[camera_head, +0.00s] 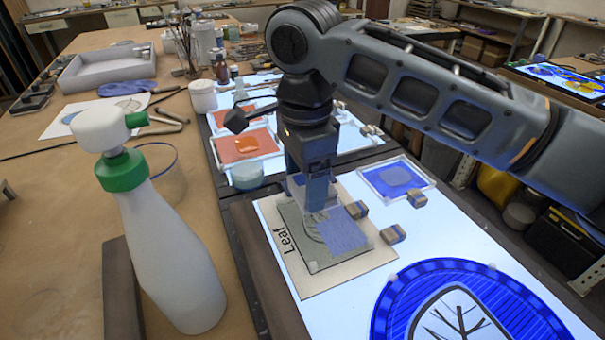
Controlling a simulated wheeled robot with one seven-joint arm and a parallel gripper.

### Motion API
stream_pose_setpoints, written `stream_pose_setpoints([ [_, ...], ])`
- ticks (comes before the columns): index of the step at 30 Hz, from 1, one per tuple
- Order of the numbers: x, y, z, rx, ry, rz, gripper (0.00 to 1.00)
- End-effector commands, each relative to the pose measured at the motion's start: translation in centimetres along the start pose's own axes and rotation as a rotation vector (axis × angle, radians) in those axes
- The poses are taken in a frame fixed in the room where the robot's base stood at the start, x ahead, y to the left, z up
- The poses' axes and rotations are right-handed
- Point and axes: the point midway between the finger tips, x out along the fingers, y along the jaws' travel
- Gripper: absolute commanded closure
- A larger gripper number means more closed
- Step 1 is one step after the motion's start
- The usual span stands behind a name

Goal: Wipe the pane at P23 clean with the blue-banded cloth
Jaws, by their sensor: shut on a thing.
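A blue streaked patch (342,232) covers part of the pane, just right of my gripper. No P23 label can be read.
A white spray bottle (165,245) with a green collar stands at left. A large blue tree panel (462,308) lies in front. Orange panes (245,145) and a jar (247,177) are behind.

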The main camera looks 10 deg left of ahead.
Motion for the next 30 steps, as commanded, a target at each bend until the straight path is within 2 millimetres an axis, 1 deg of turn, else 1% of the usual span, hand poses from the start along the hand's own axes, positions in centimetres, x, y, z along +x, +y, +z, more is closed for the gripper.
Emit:
stream_pose_setpoints([
  [1,1.5,0.0,-0.1,0.0,0.001,0.0,0.51],
  [6,3.9,0.0,-0.1,0.0,0.001,0.0,0.51],
  [8,3.2,1.1,-0.7,0.0,0.002,-0.003,0.51],
  [12,3.1,3.3,-1.6,0.0,0.001,-0.002,0.51],
  [17,3.1,5.1,-2.4,-0.001,0.002,0.0,0.51],
  [19,2.7,5.1,-2.2,-0.001,-0.002,0.002,0.51],
  [30,3.1,5.0,-2.2,0.0,0.0,0.001,0.51],
])
